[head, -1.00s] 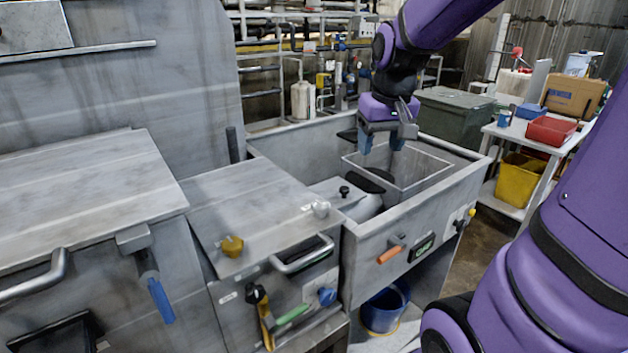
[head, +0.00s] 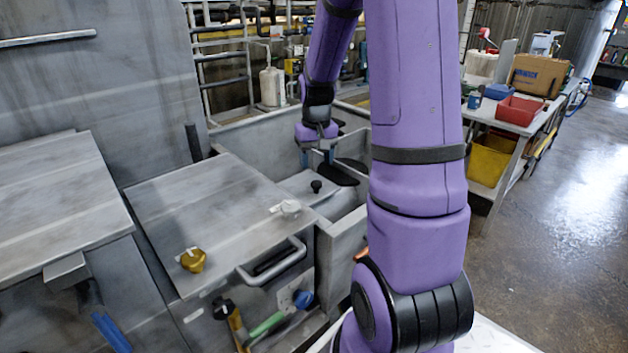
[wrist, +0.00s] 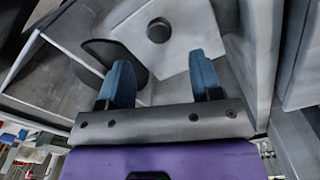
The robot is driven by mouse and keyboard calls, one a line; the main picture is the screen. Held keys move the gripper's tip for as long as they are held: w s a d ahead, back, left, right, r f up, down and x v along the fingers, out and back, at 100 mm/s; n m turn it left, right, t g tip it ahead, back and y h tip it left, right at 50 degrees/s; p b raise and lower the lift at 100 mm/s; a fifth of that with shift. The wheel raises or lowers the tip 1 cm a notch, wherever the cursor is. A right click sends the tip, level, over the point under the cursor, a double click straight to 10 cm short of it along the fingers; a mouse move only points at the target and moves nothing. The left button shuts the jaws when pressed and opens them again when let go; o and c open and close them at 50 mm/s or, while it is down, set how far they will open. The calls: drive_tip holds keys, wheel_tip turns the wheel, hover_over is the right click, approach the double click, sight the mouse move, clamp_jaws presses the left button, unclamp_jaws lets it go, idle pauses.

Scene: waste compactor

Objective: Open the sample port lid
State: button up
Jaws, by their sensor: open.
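A small grey lid-like plate with a black knob (head: 316,186) sits inside the grey basin, and I take it to be the sample port lid (head: 296,184). In the wrist view the lid (wrist: 188,45) is pale, with the round dark knob (wrist: 158,30) standing on it. My gripper (head: 316,158) hangs over the basin behind the knob, fingers pointing down. Its two blue fingertips (wrist: 163,78) are apart with nothing between them. The knob shows beyond the fingertips and is not between them. My arm hides the basin's right part in the head view.
A black oval flap (wrist: 112,58) is beside the lid. Basin walls surround the gripper. A side table holds a red bin (head: 519,110).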

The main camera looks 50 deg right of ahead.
sight(316, 182)
wheel_tip(316, 182, down, 7)
drive_tip(key=shift+r, duration=0.1)
idle(0.4)
clamp_jaws()
